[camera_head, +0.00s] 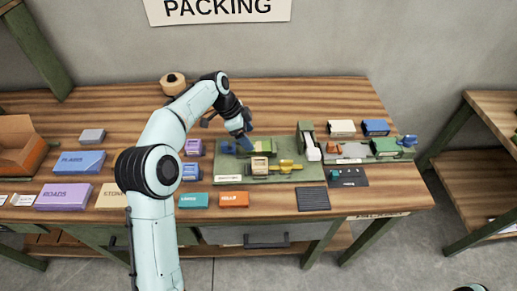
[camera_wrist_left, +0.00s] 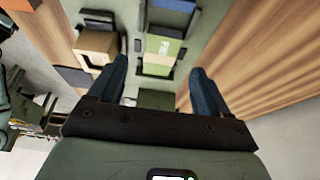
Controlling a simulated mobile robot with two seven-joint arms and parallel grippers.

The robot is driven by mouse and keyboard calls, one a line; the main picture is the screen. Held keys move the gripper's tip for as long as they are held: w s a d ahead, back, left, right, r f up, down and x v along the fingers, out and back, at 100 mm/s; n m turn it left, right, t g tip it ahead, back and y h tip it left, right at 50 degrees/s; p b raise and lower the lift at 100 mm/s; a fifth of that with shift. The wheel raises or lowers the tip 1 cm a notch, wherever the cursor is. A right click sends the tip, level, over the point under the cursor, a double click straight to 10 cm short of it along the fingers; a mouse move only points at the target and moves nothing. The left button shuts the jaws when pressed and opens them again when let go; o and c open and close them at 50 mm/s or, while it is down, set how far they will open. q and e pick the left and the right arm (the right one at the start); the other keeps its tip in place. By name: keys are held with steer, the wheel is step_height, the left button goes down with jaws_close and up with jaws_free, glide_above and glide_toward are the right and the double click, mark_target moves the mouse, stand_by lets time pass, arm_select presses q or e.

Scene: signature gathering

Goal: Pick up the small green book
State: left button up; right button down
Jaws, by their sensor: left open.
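The small green book (camera_wrist_left: 163,46) shows in the left wrist view, lying on the green mat between and ahead of my two dark blue fingers.
A tan block (camera_head: 260,164) stands close by on the mat, and a blue item (camera_head: 228,147) lies at its left end. A green upright piece (camera_head: 306,131) stands to the right. Purple, blue, teal and orange boxes line the left front. The wooden table (camera_head: 300,98) is clear behind the mat.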

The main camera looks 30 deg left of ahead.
mark_target(256, 146)
arm_select(q)
steer(key=x, duration=0.5)
steer(key=shift+w+f, duration=0.1)
steer(key=c, duration=1.1)
steer(key=shift+c, duration=0.2)
